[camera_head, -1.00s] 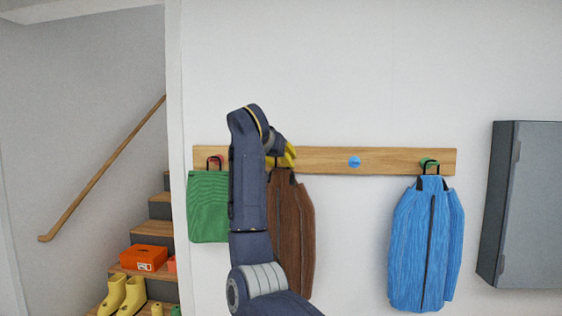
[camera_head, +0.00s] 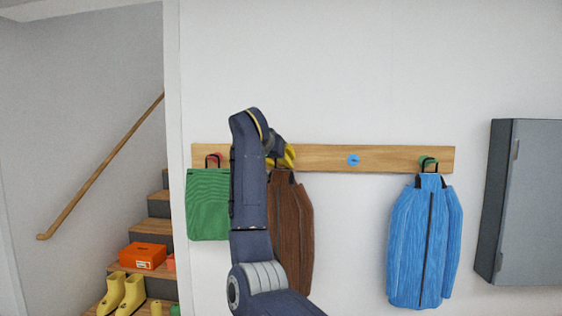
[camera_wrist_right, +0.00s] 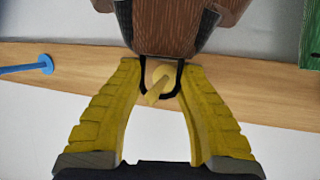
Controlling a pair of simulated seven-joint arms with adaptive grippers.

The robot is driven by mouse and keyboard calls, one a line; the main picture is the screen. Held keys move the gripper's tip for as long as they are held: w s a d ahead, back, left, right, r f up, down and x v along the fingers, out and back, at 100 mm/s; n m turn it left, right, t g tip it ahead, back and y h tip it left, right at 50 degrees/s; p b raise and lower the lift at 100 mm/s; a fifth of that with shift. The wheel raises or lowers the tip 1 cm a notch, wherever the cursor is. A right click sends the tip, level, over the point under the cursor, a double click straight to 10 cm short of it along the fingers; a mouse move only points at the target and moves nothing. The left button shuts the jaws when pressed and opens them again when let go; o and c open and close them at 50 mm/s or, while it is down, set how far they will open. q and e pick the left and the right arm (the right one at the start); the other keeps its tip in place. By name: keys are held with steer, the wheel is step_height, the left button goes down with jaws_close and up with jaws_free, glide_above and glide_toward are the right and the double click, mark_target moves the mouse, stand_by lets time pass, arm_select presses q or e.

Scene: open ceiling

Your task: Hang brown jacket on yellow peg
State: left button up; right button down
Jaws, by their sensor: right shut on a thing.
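The brown jacket (camera_head: 291,225) hangs upright at the wooden rail, partly hidden behind my right arm in the head view. In the right wrist view, which is upside down, the jacket (camera_wrist_right: 165,25) is at the top with its black loop (camera_wrist_right: 179,80). The yellow peg (camera_wrist_right: 161,80) sticks out from the rail between my fingers, and the loop appears to pass around it. My right gripper (camera_wrist_right: 164,66), with yellow fingers, is shut on the jacket at its loop end; it also shows at the rail in the head view (camera_head: 284,157). My left gripper is not in view.
The wooden rail (camera_head: 390,158) also carries a green bag (camera_head: 208,205) on a red peg, a bare blue peg (camera_head: 353,160), and a blue jacket (camera_head: 422,245) on a green peg. A grey cabinet (camera_head: 530,200) is at right. Stairs with boots (camera_head: 125,293) are at left.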

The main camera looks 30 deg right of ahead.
stand_by(0.4)
steer(key=c, duration=0.8)
jaws_free()
steer(key=shift+o, duration=0.2)
